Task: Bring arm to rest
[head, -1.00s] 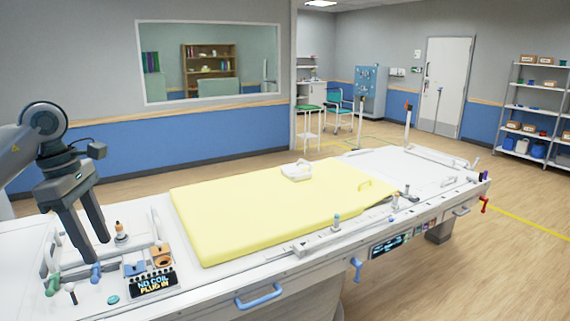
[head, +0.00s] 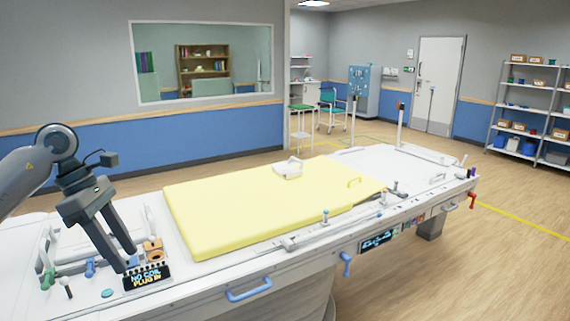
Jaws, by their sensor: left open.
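My left gripper (head: 128,262) hangs at the left, over the near left end of the patient table (head: 210,282). Its two dark fingers point down and are apart, with nothing between them. The fingertips show close to the small black "NO COIL PLUG IN" display (head: 148,277) and a tan socket block (head: 153,250). I cannot tell whether they touch anything. A blue block beside the tan one is partly hidden by the fingers. My right gripper is out of view.
Blue handles (head: 248,290) and a red one (head: 472,201) stick out from the near side. Shelves (head: 525,110) stand far right. The floor at right is clear.

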